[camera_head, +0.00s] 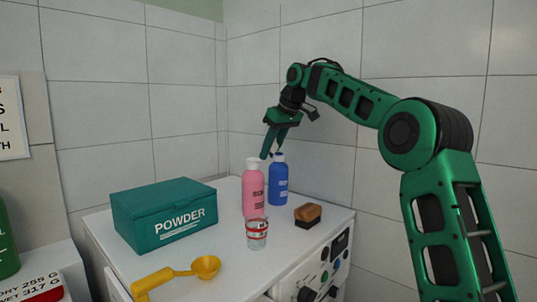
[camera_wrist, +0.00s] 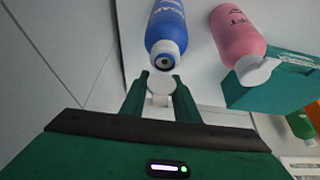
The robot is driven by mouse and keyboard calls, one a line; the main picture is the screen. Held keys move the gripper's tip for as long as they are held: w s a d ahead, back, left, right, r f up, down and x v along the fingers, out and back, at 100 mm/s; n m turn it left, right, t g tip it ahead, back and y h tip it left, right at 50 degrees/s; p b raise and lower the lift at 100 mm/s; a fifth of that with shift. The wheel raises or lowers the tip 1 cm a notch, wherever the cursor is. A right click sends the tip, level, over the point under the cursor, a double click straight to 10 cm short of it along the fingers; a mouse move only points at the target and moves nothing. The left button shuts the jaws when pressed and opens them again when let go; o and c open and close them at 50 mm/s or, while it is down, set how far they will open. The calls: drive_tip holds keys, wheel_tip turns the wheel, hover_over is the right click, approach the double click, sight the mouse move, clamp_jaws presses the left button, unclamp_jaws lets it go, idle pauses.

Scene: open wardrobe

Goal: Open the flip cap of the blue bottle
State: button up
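The blue bottle (camera_head: 278,184) stands upright on the white top, just right of and behind the pink bottle. In the wrist view, the blue bottle (camera_wrist: 166,22) shows its white neck with a dark spout hole uncovered. A round white flip lid (camera_wrist: 160,84) sits tilted off the spout on the gripper's side, so the cap looks open. My gripper (camera_head: 271,156) is just above the blue bottle, pointing down. In the wrist view, my gripper (camera_wrist: 161,78) has its fingers apart, one on each side of the lid; firm contact cannot be told.
The pink bottle (camera_head: 254,187) stands close beside the blue one. A glass (camera_head: 257,234), a brown brush (camera_head: 308,215), a green powder box (camera_head: 165,212) and a yellow scoop (camera_head: 178,274) share the top. Tiled walls (camera_head: 320,60) stand close behind.

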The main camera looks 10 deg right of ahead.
drive_tip(key=shift+o, duration=0.6)
drive_tip(key=v, duration=1)
drive_tip(key=shift+r, duration=0.25)
drive_tip(key=shift+d, duration=0.1)
drive_tip(key=s+d+f+m+g+h, duration=0.1)
drive_tip(key=s+d+f+m, duration=0.3)
drive_tip(key=s+f, duration=0.5)
drive_tip(key=s+d+f+m+g+h, duration=0.1)
drive_tip(key=s+d+f+m, duration=0.1)
drive_tip(key=s+d+f, duration=0.7)
drive_tip(key=s+d+f+m+g+h, duration=0.1)
drive_tip(key=s+d+f+m+h, duration=0.3)
drive_tip(key=s, duration=0.8)
drive_tip(key=s+f+m+y, duration=0.1)
drive_tip(key=s+f, duration=0.6)
drive_tip(key=s, duration=0.3)
drive_tip(key=s+f+m+g+y, duration=0.1)
drive_tip(key=s+f+m+y, duration=0.1)
drive_tip(key=s+f, duration=0.6)
drive_tip(key=s+d, duration=0.1)
drive_tip(key=s, duration=0.2)
drive_tip(key=shift+s+f+m, duration=0.2)
drive_tip(key=shift+f+m, duration=0.1)
